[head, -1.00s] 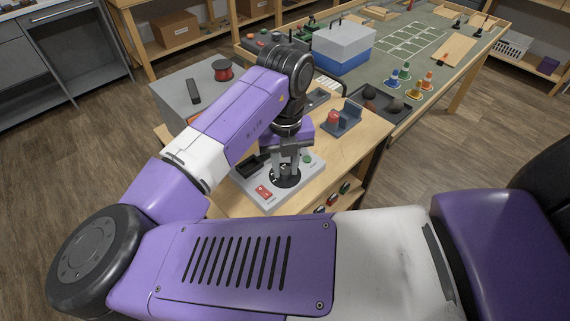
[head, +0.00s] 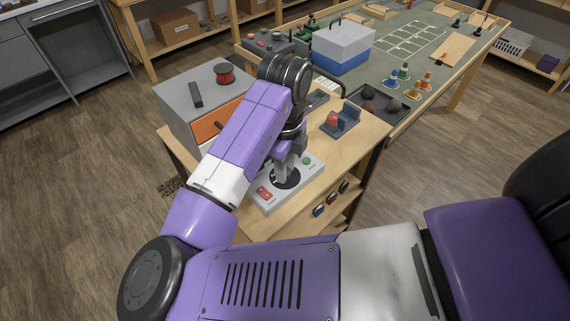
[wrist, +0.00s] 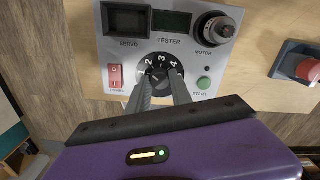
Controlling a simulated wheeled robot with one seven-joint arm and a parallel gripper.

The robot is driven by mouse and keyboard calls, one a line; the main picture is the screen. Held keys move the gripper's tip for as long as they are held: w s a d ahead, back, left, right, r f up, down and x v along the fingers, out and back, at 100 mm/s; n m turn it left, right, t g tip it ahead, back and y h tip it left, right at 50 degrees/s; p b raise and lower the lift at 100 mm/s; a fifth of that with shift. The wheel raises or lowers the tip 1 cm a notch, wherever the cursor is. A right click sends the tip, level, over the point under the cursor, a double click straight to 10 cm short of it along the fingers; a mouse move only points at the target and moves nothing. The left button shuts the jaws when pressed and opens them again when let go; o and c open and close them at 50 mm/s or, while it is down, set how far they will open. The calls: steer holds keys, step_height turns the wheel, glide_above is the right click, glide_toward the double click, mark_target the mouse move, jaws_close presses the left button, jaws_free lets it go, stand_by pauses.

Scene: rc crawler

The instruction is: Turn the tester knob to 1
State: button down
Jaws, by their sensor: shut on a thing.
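The tester is a light grey box (head: 310,174) on the wooden bench; its labelled panel (wrist: 185,43) fills the upper wrist view. Its round black dial (wrist: 153,62) carries white numbers, with 2, 3 and 4 along the top and a 1 lower left. My gripper (wrist: 162,92) points down at the dial, its two grey fingers shut on the tester knob at the centre. The fingers hide most of the knob, so I cannot tell which number it points to. In the head view my gripper (head: 285,172) is over the dial, partly behind my arm.
A red power switch (wrist: 115,76) is left of the dial and a green start button (wrist: 204,83) right. A motor knob (wrist: 215,28) stands up behind. A dark holder with a red part (head: 340,118) and a grey cabinet with an orange drawer (head: 208,126) are nearby.

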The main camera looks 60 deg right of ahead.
steer(key=n+p, duration=0.1)
steer(key=n, duration=0.4)
steer(key=shift+r, duration=0.1)
steer(key=shift+n, duration=0.3)
stand_by(0.4)
steer(key=c, duration=1.1)
jaws_free()
steer(key=shift+c, duration=0.2)
step_height(320, 180, up, 8)
steer(key=shift+f+p, duration=0.15)
steer(key=shift+p, duration=0.2)
